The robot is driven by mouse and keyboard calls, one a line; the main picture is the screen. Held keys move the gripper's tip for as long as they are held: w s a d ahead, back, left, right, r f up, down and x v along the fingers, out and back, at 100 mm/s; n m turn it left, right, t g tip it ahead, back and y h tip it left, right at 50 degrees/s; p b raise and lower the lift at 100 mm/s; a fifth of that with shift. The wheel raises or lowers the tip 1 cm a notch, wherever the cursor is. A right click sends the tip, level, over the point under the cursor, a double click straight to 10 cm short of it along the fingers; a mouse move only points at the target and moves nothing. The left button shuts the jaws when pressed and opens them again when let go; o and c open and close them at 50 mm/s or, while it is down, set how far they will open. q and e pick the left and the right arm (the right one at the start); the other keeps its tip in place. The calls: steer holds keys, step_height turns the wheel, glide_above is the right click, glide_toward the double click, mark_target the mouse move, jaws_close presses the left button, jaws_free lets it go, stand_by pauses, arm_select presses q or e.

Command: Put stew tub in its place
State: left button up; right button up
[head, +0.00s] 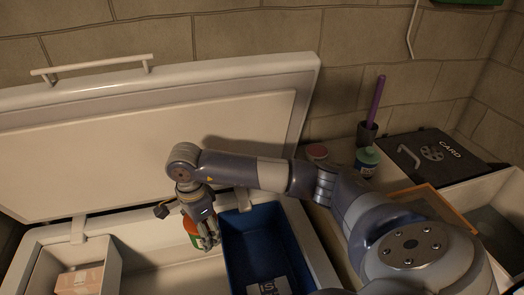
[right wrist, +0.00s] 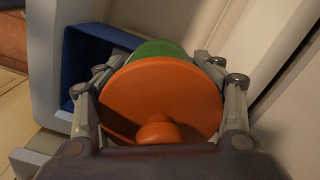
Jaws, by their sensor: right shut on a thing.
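My right gripper (head: 207,238) is shut on a green tub with an orange lid, taken to be the stew tub (head: 190,231). In the right wrist view the round orange lid and knob of the tub (right wrist: 165,92) face the camera, with the gripper's fingers (right wrist: 160,100) on both sides. The tub is over the open chest freezer (head: 150,240), just left of a blue bin (head: 228,262). I cannot tell whether it touches anything below. The blue bin holds a label partly reading "ISH". My left gripper is out of view.
The raised freezer lid (head: 120,130) stands behind my arm. A pale bin (head: 110,265) with a pinkish box (head: 80,280) is at the freezer's left. A purple-handled tool (head: 376,100), two lidded jars, a black "CARD" box (head: 435,155) and a pale crate (head: 500,190) stand right.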

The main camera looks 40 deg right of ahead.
steer(key=d+f+m+b, duration=0.1)
steer(key=d+f+m, duration=0.5)
steer(key=f+m, duration=0.2)
steer(key=s+d+f+m+b, duration=0.1)
steer(key=d+f+m, duration=0.4)
steer(key=f+m, duration=0.3)
steer(key=s+d+f+m+b, duration=0.1)
steer(key=d+f+m, duration=0.5)
steer(key=f+m, duration=0.2)
steer(key=shift+d+f+b, duration=0.15)
steer(key=shift+f+b, duration=0.05)
steer(key=shift+f, duration=0.5)
steer(key=shift+d+f+b, duration=0.15)
steer(key=shift+f, duration=0.5)
step_height(320, 180, down, 4)
steer(key=b, duration=0.3)
steer(key=shift+b, duration=0.35)
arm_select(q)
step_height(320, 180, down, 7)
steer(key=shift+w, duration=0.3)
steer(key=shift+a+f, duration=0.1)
